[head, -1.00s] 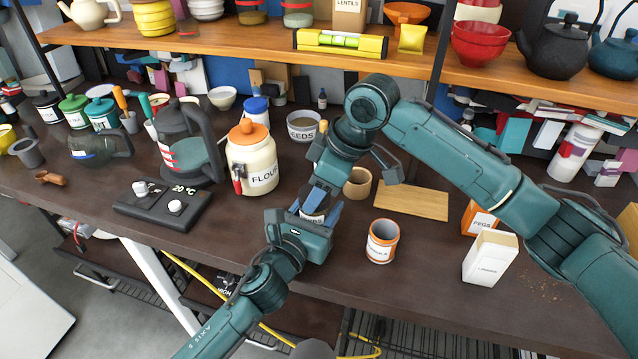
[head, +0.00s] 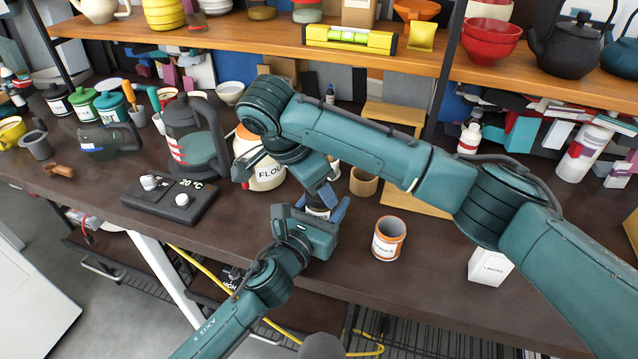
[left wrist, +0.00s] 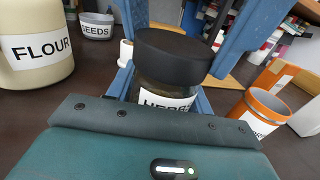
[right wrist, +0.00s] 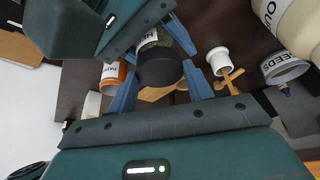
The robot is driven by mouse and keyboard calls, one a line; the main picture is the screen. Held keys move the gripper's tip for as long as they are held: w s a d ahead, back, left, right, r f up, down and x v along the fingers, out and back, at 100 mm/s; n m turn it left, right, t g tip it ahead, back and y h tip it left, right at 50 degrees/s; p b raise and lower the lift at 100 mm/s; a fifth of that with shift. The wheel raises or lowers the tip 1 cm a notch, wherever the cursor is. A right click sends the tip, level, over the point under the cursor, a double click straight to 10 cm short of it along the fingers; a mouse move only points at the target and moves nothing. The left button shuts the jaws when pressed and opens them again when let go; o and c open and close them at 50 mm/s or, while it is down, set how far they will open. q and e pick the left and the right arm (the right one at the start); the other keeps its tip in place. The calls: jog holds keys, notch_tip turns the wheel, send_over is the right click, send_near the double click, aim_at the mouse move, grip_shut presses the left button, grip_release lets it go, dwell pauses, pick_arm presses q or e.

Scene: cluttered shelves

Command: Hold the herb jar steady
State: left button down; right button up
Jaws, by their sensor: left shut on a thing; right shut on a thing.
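The herb jar (left wrist: 165,95) has a black lid (left wrist: 172,52), dark contents and a partly covered white label. In the head view the jar (head: 318,212) is mostly hidden between my grippers above the front of the counter. My left gripper (head: 316,214) is shut around the jar's body. My right gripper (head: 320,196) comes from above and behind, its fingers on both sides of the lid. In the right wrist view the lid (right wrist: 160,68) sits between its fingers. The lid is on the jar, which looks roughly upright.
An orange-and-white can (head: 388,238) stands right of the grippers, with a white box (head: 489,266) beyond. The flour jar (head: 266,180) is behind my right wrist. A tan cup (head: 363,182) and wooden board (head: 415,203) are behind. A black scale-like device (head: 172,201) lies left.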

jog(key=m+g, duration=0.1)
jog(key=m, duration=0.4)
jog(key=shift+w+a+g+h, duration=0.15)
jog(key=shift+w+g+h, duration=0.05)
jog(key=shift+g+h, duration=0.2)
jog(key=m+g, duration=0.2)
jog(key=m, duration=0.3)
jog(key=shift+w+m, duration=0.15)
jog(key=shift+m, duration=0.15)
jog(key=o, duration=0.9)
jog(key=shift+r, duration=2.25)
